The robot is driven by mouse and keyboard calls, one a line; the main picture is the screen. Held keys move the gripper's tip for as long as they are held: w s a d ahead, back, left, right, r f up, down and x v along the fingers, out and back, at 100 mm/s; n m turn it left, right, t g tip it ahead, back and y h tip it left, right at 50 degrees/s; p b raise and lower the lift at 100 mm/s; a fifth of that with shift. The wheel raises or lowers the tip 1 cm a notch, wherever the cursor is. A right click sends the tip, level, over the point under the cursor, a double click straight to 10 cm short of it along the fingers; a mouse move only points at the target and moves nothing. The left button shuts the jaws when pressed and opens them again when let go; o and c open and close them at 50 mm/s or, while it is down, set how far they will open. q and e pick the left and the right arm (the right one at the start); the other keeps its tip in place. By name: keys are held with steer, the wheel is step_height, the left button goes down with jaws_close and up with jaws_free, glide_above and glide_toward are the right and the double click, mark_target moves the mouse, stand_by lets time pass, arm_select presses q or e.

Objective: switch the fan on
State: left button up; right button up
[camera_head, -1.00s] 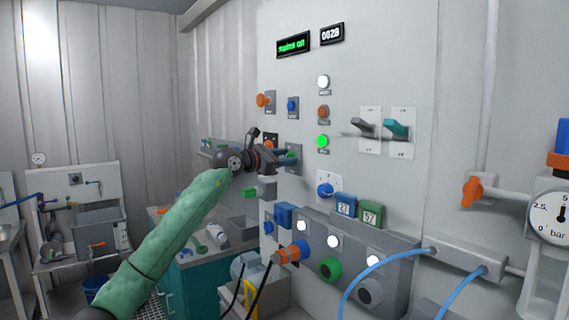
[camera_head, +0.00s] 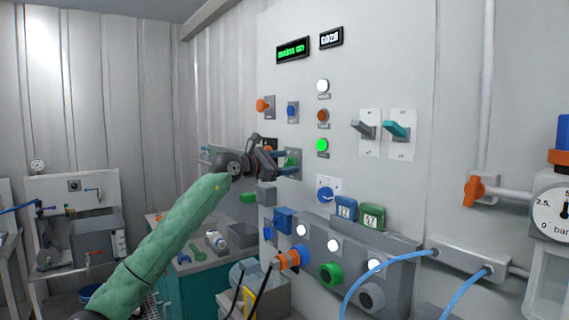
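A pale wall panel (camera_head: 370,70) carries the switches; I cannot read which one is the fan's. My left gripper (camera_head: 286,162) reaches the panel's left part. Its two dark fingers look spread, one above the other, in front of a small green-plated control (camera_head: 294,158) that they partly hide. I cannot tell whether they touch it. A grey lever switch (camera_head: 366,130) and a teal lever switch (camera_head: 398,131) sit on white plates further right. A blue rotary knob (camera_head: 325,194) is lower on the panel. My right gripper is out of view.
A green lamp (camera_head: 322,146) glows below a white lamp (camera_head: 323,86) and an orange button. A lit display (camera_head: 293,50) hangs above. An orange valve handle (camera_head: 473,191) is at right.

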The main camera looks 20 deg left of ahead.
arm_select(q)
steer(key=b+v, duration=0.2)
steer(key=v, duration=0.5)
steer(key=shift+s+a, duration=0.25)
steer(key=shift+s, duration=0.05)
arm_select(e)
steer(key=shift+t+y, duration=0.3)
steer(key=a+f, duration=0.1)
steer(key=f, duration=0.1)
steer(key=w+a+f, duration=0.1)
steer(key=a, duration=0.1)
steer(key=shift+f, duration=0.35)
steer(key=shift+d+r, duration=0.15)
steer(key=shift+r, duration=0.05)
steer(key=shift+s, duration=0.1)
